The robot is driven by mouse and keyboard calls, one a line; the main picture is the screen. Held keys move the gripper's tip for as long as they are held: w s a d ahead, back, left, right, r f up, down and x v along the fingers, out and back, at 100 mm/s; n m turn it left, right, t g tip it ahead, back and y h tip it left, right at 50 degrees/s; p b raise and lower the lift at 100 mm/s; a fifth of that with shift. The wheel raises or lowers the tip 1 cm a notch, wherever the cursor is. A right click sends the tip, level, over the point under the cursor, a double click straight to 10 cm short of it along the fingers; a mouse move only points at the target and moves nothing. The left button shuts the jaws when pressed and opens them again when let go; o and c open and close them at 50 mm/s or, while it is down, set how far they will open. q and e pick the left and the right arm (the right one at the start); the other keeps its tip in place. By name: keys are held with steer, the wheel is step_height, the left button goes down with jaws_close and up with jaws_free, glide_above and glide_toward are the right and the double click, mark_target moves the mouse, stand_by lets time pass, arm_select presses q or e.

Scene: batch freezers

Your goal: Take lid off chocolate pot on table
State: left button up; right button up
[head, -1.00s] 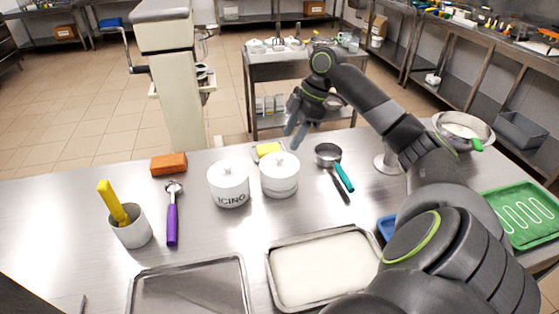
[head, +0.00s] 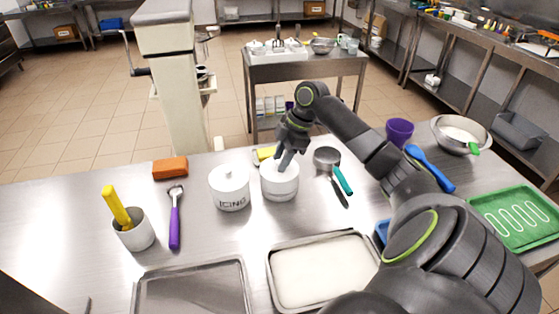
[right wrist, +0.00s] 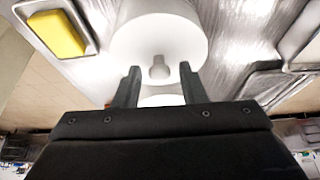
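Two white lidded pots stand side by side on the steel table. The left one, the icing pot (head: 230,190), reads "ICING". The other white pot (head: 280,184) stands just right of it; its label cannot be read, and its lid is on. My right gripper (head: 286,160) is over this right pot, fingers pointing down. In the right wrist view the open fingers (right wrist: 158,85) are on either side of the lid's knob (right wrist: 158,68), with gaps visible; contact cannot be made out. My left gripper is not in view.
A yellow sponge (head: 263,154) lies behind the pots, and a saucepan with a teal handle (head: 343,180) lies to the right. An orange block (head: 170,168), purple-handled scoop (head: 175,225) and white holder (head: 136,235) are left. Trays (head: 272,270) lie in front.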

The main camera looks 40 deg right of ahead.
jaws_close()
step_height(320, 180, up, 10)
steer(key=b, duration=0.1)
steer(key=shift+b, duration=0.4)
